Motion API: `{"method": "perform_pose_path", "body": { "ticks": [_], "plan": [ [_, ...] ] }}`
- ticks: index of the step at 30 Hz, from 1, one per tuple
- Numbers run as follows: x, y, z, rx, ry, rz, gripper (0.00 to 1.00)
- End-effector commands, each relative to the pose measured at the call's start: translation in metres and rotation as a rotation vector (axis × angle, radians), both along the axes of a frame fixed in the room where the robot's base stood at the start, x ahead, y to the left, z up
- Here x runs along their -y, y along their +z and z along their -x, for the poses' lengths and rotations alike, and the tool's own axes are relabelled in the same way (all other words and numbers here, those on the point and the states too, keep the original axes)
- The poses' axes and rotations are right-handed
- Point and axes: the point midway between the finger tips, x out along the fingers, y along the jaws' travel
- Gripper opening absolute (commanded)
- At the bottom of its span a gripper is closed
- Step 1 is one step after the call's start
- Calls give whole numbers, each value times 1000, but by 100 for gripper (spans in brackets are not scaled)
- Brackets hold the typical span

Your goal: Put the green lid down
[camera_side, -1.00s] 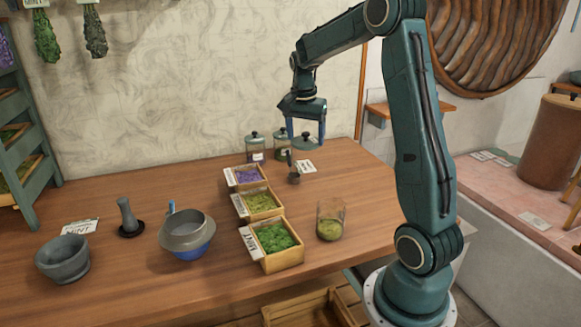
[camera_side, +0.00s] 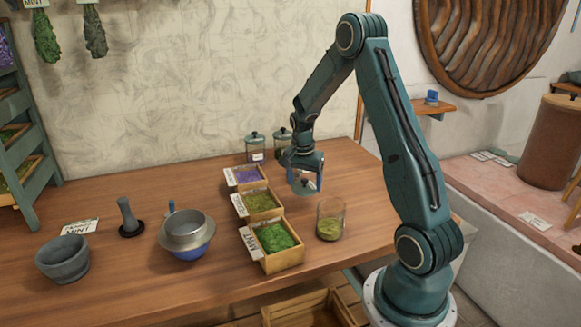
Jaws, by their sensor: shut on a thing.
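My gripper (camera_side: 305,184) points down over the table, to the right of the purple and olive herb boxes. It is shut on the green lid (camera_side: 303,190), which shows only as a small grey-green shape between and below the fingers. The lid is low, close to the tabletop; I cannot tell whether it touches the wood. Two glass jars stand behind my gripper: the left jar (camera_side: 255,150) has a dark knobbed lid on it, and the right jar (camera_side: 282,138) is partly hidden by my wrist.
Boxes of purple (camera_side: 246,176), olive (camera_side: 260,203) and bright green herbs (camera_side: 276,239) stand left of my gripper. A glass beaker (camera_side: 331,219) stands close in front. A metal bowl (camera_side: 187,234), pestle (camera_side: 128,217) and mortar (camera_side: 63,260) are farther left. The table's right part is clear.

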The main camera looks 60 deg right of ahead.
Motion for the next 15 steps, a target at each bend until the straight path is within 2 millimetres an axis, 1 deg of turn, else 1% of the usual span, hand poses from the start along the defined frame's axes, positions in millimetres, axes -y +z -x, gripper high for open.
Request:
{"method": "perform_pose_path", "body": {
  "ticks": [8,11,15],
  "plan": [
    [0,-5,0,0,0,0,51],
    [0,-12,0,-2,0,-2,51],
    [-1,-29,1,-2,0,-3,51]
  ]
}}
